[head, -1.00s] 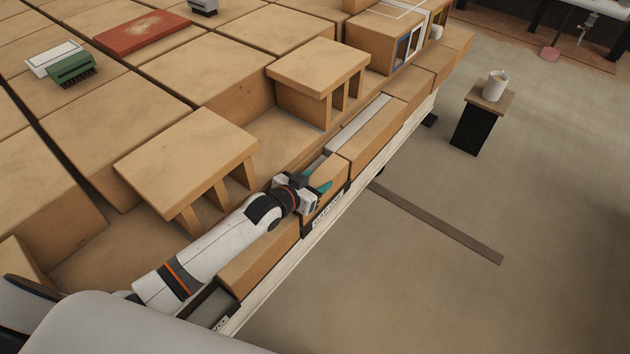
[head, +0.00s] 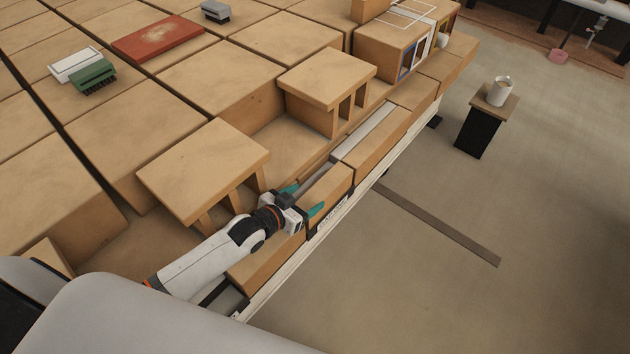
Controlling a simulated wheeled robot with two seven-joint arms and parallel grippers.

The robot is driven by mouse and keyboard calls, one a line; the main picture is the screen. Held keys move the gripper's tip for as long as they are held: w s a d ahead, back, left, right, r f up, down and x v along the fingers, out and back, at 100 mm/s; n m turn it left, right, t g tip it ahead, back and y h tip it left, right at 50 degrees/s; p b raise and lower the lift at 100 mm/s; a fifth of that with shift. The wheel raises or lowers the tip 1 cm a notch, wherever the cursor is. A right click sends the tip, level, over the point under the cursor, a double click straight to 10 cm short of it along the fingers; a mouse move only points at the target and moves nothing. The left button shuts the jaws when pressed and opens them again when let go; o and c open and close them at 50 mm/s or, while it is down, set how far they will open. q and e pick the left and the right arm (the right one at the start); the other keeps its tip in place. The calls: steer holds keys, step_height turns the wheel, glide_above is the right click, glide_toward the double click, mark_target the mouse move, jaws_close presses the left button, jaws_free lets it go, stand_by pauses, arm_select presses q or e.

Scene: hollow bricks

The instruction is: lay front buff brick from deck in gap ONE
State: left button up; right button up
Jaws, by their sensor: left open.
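A buff brick (head: 331,189) sits in the row along the front edge, in line with its neighbours and above a dark label plate (head: 333,215) whose lettering is too small to read surely. My left gripper (head: 303,199) is at this brick's near left end. Its teal fingertips are apart, one on the back side and one on the front side of the brick end. I cannot tell whether they touch it. Another buff brick (head: 262,262) lies in the row below my left arm, partly covered by it. My right gripper is not in view.
A dark recess (head: 226,301) with a label is at the row's near end. Slabs on legs (head: 203,165) (head: 327,78) overhang behind the row. A green brush (head: 93,77) and red plate (head: 157,38) lie on the blocks. A mug (head: 499,92) stands on a side stand.

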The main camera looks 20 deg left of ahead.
arm_select(q)
steer(key=p+v, duration=0.1)
steer(key=v, duration=0.2)
steer(key=shift+r+p, duration=0.25)
steer(key=shift+p, duration=0.1)
steer(key=shift+s+a+p, duration=0.25)
steer(key=shift+s+p, duration=0.05)
steer(key=shift+s, duration=0.3)
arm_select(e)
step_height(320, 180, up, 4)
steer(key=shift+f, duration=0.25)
